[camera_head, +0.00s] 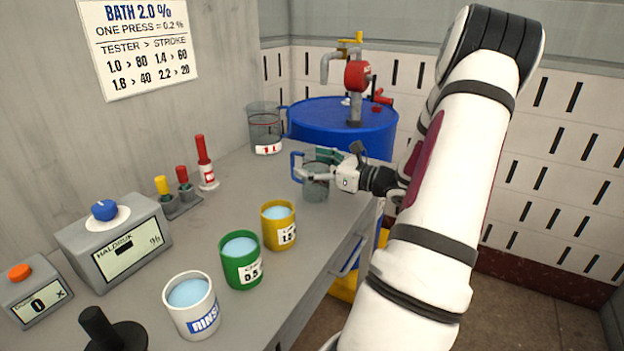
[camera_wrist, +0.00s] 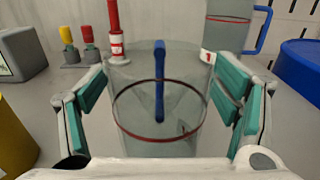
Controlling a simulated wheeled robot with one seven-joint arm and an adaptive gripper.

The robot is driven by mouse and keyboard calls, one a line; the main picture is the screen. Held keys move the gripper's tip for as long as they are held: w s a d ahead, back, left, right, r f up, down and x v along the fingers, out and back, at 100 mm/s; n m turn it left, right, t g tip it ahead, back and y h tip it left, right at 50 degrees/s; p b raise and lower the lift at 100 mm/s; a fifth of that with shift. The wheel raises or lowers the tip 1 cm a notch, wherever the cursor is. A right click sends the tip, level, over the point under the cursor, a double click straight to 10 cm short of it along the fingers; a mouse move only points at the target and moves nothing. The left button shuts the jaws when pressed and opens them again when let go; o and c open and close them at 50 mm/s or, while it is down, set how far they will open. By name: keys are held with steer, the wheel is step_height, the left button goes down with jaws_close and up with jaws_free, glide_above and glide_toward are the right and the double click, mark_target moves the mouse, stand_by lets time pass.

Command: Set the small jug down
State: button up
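The small jug (camera_head: 316,188) is clear, with a blue handle and a red ring. It is upright at the right side of the grey bench (camera_head: 225,215), near the edge. I cannot tell whether its base touches the bench. My gripper (camera_head: 318,170) reaches it from the right. In the wrist view the jug (camera_wrist: 160,135) fills the space between the green finger pads of my gripper (camera_wrist: 160,85), which sit at its two sides. The handle is on the far side, seen through the clear wall.
A larger clear jug (camera_head: 264,125) marked 1 L stands behind, beside a blue drum (camera_head: 340,115) with a tap. Yellow (camera_head: 278,228), green (camera_head: 241,262) and white RINSE (camera_head: 190,308) cups stand in front. A red-topped bottle (camera_head: 205,165) stands left; bare bench lies between.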

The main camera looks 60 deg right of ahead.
steer(key=c, duration=1.1)
